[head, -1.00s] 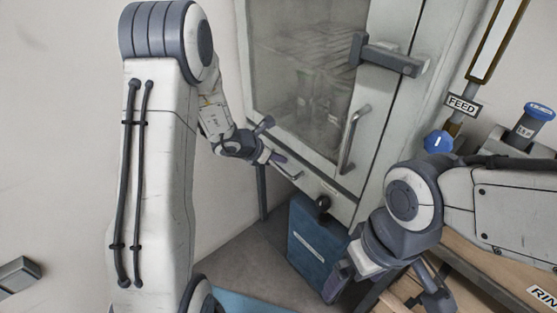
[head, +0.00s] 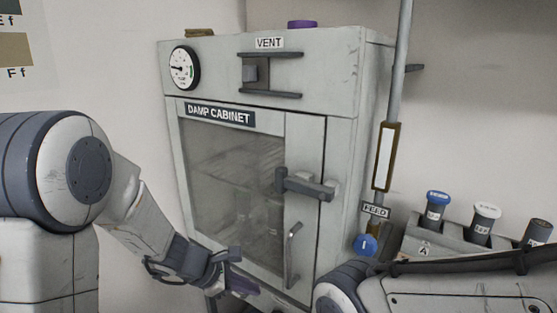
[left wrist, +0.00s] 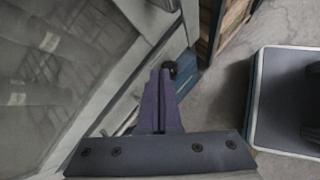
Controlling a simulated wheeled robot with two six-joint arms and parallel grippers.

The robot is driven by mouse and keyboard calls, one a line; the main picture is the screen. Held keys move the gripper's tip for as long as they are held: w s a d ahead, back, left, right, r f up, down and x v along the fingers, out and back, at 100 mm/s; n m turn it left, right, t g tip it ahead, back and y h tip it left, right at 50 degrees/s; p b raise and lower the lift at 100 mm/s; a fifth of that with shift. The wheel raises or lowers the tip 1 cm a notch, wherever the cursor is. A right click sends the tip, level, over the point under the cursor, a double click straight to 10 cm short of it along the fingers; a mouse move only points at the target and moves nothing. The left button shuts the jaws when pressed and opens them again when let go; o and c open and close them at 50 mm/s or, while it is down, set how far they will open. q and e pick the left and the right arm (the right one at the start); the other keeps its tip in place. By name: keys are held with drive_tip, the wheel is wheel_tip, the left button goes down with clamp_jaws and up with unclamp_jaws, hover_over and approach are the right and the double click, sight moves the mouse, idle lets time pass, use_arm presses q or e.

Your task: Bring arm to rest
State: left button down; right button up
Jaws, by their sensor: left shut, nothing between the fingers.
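My left gripper (head: 238,284) is in front of the lower part of the damp cabinet, empty and shut. In the left wrist view its fingers (left wrist: 160,100) are together, with the cabinet front behind them. I cannot tell whether they touch the cabinet. My right arm comes in at the lower right of the head view, its gripper out of view. The grey damp cabinet (head: 308,140) has its glass door closed. The door has a dark latch lever (head: 305,185) lying roughly level and a pull handle (head: 292,255).
On the cabinet are a vent slider (head: 256,73) and a gauge (head: 184,68). A feed pipe (head: 397,90) with a blue valve knob (head: 365,245) runs on its right. Capped bottles (head: 483,222) stand in a rack. The left wrist view shows a dark pad (left wrist: 290,100) above the floor.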

use_arm(q)
drive_tip(key=s+d+r+m+g+y, duration=0.1)
drive_tip(key=s+d+r+m+g, duration=0.1)
drive_tip(key=s+d+m, duration=0.4)
drive_tip(key=s+d+r+m+g+y, duration=0.1)
drive_tip(key=s+d+r+m+g, duration=0.15)
drive_tip(key=s+m, duration=0.7)
drive_tip(key=s+a+m+y, duration=0.4)
drive_tip(key=s+a+m, duration=0.2)
drive_tip(key=s+m, duration=0.45)
wheel_tip(320, 180, up, 15)
drive_tip(key=w+m+p, duration=0.1)
drive_tip(key=p, duration=1.3)
drive_tip(key=shift+w+d, duration=0.15)
drive_tip(key=shift+w, duration=0.2)
drive_tip(key=shift+f, duration=0.1)
